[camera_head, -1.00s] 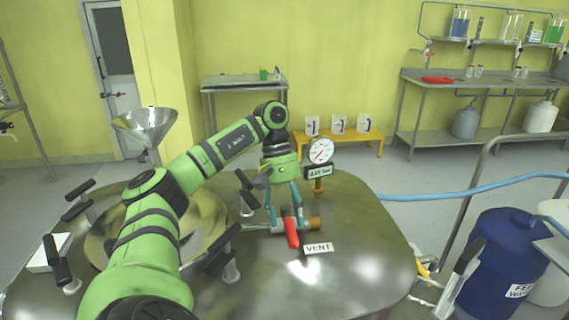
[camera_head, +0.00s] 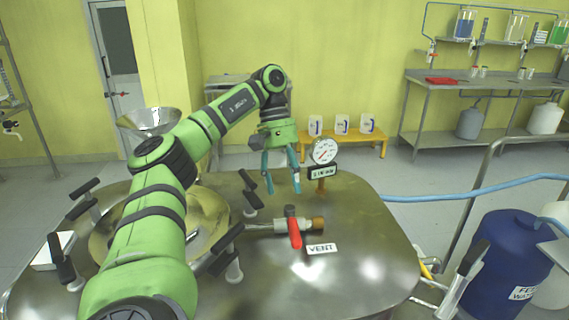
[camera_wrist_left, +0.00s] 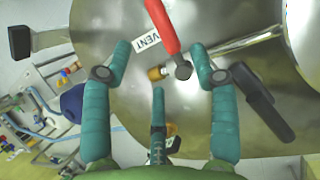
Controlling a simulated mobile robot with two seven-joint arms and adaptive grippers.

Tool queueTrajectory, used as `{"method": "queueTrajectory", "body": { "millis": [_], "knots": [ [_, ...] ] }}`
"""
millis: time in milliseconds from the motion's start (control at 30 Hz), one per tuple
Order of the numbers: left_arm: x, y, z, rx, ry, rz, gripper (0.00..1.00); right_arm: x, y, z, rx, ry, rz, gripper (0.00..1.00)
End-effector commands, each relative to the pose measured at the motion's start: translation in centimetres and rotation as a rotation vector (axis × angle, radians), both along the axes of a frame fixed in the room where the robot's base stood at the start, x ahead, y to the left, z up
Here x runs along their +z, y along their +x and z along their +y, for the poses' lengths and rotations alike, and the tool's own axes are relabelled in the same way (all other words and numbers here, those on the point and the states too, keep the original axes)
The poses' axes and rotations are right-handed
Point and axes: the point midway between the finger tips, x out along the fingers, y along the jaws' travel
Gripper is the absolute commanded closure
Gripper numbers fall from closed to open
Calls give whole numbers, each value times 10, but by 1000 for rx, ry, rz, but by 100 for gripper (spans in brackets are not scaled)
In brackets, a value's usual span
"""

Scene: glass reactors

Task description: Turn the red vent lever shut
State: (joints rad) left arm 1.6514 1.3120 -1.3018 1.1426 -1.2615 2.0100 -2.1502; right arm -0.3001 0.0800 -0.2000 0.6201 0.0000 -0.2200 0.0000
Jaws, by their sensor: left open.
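The red vent lever (camera_head: 295,233) sits on a small valve on the steel lid, beside the VENT label (camera_head: 322,249). Its handle points toward the viewer, crosswise to the short metal pipe (camera_head: 262,226) with the brass end (camera_head: 318,223). My left gripper (camera_head: 282,184) is open and empty, above and behind the valve, apart from the lever. In the left wrist view the red lever (camera_wrist_left: 163,25) runs up from its pivot, beyond and between the spread fingertips (camera_wrist_left: 161,57). My right gripper is in neither view.
A pressure gauge (camera_head: 323,151) stands just right of my left gripper. Black-handled clamps (camera_head: 249,190) ring the lid (camera_head: 365,225). A funnel (camera_head: 150,119) stands at the left. A blue drum (camera_head: 505,255) and blue hose are at the right. The lid right of the label is clear.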

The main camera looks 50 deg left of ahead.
Motion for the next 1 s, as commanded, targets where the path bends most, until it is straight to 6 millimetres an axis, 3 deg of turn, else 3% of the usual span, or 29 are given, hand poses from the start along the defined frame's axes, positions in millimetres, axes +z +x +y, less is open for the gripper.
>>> {"method": "queueTrajectory", "body": {
  "millis": [367, 1000],
  "knots": [
    [16, 1, 7, 3, 1, -3, 40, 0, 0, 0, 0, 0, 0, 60],
    [17, 1, 8, 3, 1, -1, 40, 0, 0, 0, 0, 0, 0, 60]
  ]
}}
